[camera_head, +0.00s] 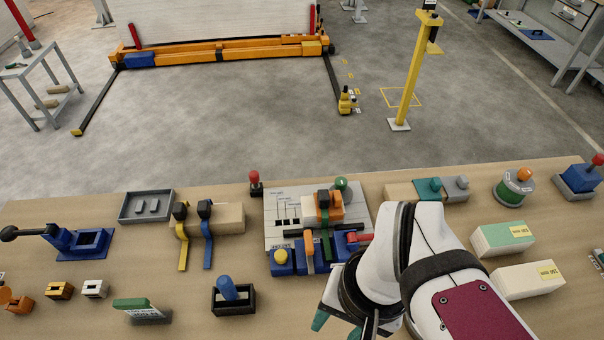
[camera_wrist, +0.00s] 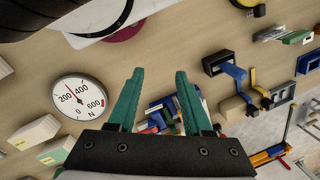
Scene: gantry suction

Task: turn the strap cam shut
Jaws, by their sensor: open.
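The grey panel (camera_head: 280,240) at the centre of the bench carries an orange block (camera_head: 335,209) with a green strap (camera_head: 326,243) over it and a dark cam-like piece (camera_head: 323,198) on top. I cannot tell whether that piece is turned open or shut. A yellow strap (camera_head: 183,250) and a blue strap (camera_head: 207,250) with dark heads hang over a tan block to the left. My gripper (camera_wrist: 160,72) is open and empty, with green fingers apart. In the head view it is low, right of and nearer than the panel, and partly hidden by my arm.
Blue blocks (camera_head: 283,262) and a red-ended lever (camera_head: 358,237) line the panel's near edge. A blue stick in a black holder (camera_head: 233,300) stands at front left. Cartons (camera_head: 528,281) lie right of my arm. A round gauge (camera_wrist: 78,101) shows in the wrist view.

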